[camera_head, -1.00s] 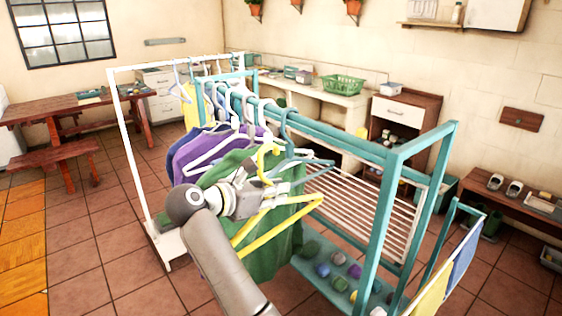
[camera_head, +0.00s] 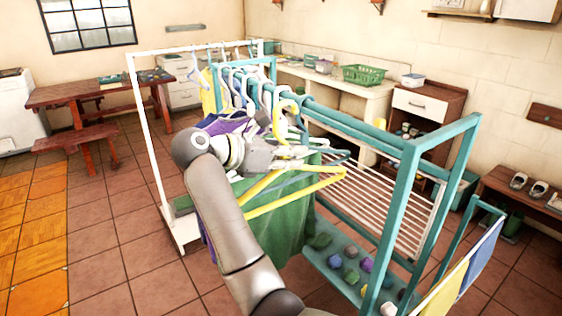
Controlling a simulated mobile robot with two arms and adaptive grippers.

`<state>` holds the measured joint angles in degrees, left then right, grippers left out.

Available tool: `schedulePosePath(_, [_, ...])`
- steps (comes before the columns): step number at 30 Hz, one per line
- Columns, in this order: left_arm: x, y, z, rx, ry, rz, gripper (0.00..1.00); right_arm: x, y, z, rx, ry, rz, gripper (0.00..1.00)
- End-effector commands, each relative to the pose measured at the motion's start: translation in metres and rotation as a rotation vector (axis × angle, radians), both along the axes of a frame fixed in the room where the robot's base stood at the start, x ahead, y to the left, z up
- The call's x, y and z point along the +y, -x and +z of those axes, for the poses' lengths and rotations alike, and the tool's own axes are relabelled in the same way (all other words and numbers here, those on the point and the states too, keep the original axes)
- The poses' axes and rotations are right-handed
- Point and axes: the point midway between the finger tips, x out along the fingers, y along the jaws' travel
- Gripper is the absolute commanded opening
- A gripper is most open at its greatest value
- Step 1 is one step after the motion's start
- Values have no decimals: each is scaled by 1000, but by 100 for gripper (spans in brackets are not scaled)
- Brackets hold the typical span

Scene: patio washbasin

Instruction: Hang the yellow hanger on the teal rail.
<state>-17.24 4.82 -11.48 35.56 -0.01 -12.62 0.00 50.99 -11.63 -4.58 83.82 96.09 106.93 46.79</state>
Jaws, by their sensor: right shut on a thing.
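The yellow hanger (camera_head: 293,191) is held by my right gripper (camera_head: 290,154), which is shut on it near its neck. The hanger is bare, its long bar slanting up to the right. Its hook (camera_head: 279,118) is up at the height of the teal rail (camera_head: 345,124) in the picture, overlapping it; I cannot tell whether it is around the rail or only in front of it. Other hangers, several with clothes such as a green garment (camera_head: 280,230), hang on the rail to the left and behind. My left gripper is not in view.
A grey-teal hanger hangs close by the yellow one. The teal rack's front post (camera_head: 401,215) stands to the right, with a lower shelf (camera_head: 330,262) of coloured lumps. A white rack (camera_head: 150,150) stands to the left. The rail's right part is bare.

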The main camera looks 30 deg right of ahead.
Motion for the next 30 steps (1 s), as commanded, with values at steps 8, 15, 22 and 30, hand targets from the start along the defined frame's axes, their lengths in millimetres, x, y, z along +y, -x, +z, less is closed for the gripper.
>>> schedulePosePath(8, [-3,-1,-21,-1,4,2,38,-51,-4,-6,-3,-2,6,0])
schedulePosePath(15, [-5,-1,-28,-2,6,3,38,-81,-7,-7,-3,-1,12,0])
schedulePosePath(22, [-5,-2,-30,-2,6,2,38,-90,-8,-6,-2,-2,15,0])
schedulePosePath(30, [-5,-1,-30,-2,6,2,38,-90,-8,-6,-2,-2,15,0])
